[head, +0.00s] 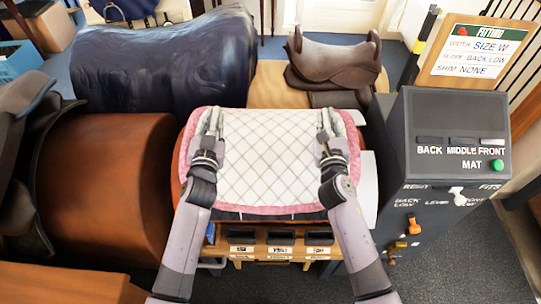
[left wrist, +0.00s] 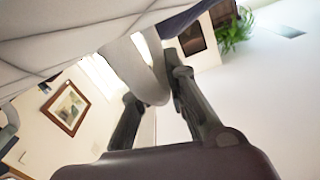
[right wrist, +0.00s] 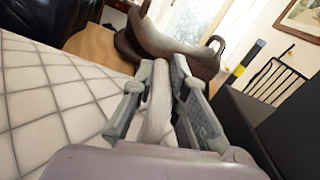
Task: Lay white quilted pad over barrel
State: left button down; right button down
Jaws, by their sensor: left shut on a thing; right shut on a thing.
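The white quilted pad (head: 268,165) with pink trim is spread out between my two grippers, above or on the brown barrel (head: 179,185). The barrel is mostly hidden under it, so I cannot tell whether the pad touches it. My left gripper (head: 213,133) is shut on the pad's left side; the pinched fold (left wrist: 140,70) shows in the left wrist view. My right gripper (head: 328,133) is shut on the pad's right side. In the right wrist view, a pale roll of the pad (right wrist: 158,100) sits between the fingers.
A brown saddle (head: 335,62) stands on a wooden surface behind. A dark blue covered form (head: 165,60) is at back left, and a larger brown barrel (head: 100,185) at left. A grey control box (head: 452,130) with a fitting sign (head: 480,48) stands close on the right.

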pick_arm(q)
jog(key=c, duration=1.6)
grip_release()
jog(key=shift+a, duration=0.1)
pick_arm(e)
jog(key=c, duration=1.6)
grip_release()
jog(key=shift+d, duration=0.15)
pick_arm(q)
jog(key=o, duration=0.9)
jog(key=shift+c, duration=0.2)
pick_arm(e)
jog(key=shift+r, duration=0.1)
pick_arm(q)
jog(key=s, duration=1.2)
jog(key=shift+a, duration=0.15)
pick_arm(e)
jog(key=shift+o, duration=0.3)
jog(key=o, duration=0.7)
jog(key=shift+o, duration=0.2)
